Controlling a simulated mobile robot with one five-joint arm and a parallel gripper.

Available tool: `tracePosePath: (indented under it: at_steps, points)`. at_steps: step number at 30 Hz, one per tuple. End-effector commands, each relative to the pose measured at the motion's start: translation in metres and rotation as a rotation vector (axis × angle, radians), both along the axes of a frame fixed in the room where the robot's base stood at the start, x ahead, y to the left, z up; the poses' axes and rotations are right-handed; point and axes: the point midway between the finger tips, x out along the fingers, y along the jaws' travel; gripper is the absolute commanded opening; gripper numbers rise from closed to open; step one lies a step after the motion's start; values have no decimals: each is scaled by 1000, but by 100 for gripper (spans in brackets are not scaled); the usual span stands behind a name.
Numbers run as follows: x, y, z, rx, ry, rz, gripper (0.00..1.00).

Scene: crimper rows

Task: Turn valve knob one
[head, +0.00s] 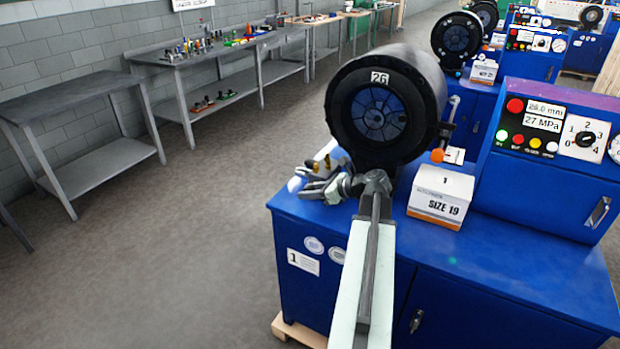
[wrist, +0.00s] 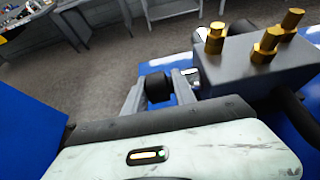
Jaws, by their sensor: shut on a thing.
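My gripper (head: 314,187) reaches over the left end of the blue machine bench, beside the front of the crimper. In the wrist view my gripper (wrist: 158,92) has its two fingers on either side of a short black knob (wrist: 158,86), shut on it. I take this to be the valve knob; no number shows on it. A grey block with brass fittings (wrist: 265,50) stands just right of the fingers. Small brass parts (head: 322,167) also show behind my gripper in the head view, where the knob itself cannot be made out.
The black crimper head marked 26 (head: 377,113) rises close behind my gripper. A white SIZE 19 box (head: 440,196) and the control panel (head: 548,133) stand to the right. The blue cabinet (head: 300,290) bears a label 1. Open floor lies left, before grey workbenches (head: 60,95).

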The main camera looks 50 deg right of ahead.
Motion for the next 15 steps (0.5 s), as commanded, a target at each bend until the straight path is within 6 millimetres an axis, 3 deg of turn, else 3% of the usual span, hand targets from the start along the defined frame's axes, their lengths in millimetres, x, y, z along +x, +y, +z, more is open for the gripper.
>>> tracePosePath:
  at_steps: [1,15]
  points:
    - [1,5,10,-5,44,13,0]
    - [2,5,2,-78,340,13,0]
